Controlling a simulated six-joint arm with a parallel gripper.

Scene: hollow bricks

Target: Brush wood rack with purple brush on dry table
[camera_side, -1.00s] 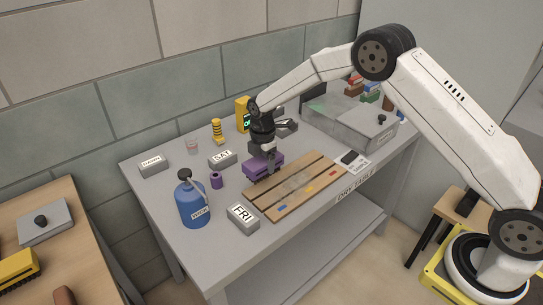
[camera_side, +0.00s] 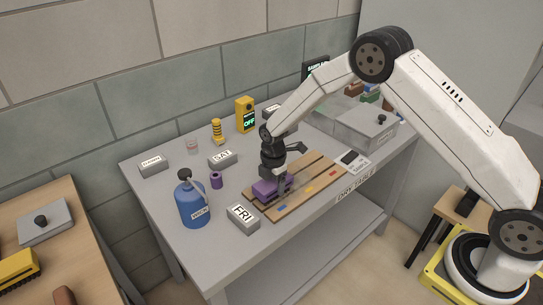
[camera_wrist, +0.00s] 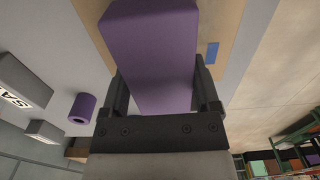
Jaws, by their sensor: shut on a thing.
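The purple brush (camera_side: 265,189) is a block-shaped thing at the left end of the wood rack (camera_side: 320,181). My gripper (camera_side: 273,180) is shut on it from above. In the wrist view the purple brush (camera_wrist: 150,50) fills the space between the two dark fingers of my gripper (camera_wrist: 165,95). The rack is a slatted wooden board with small blue, red and yellow marks, lying on the grey dry table (camera_side: 185,247). The brush is over or on the rack's left part; its underside is hidden, so I cannot tell whether it touches.
A FRI block (camera_side: 243,218) sits close to the rack's front left corner. A blue bottle (camera_side: 192,203), a small purple cylinder (camera_side: 216,180) and a SAT block (camera_side: 222,159) stand to the left. A clear bin (camera_side: 362,128) stands at the back right.

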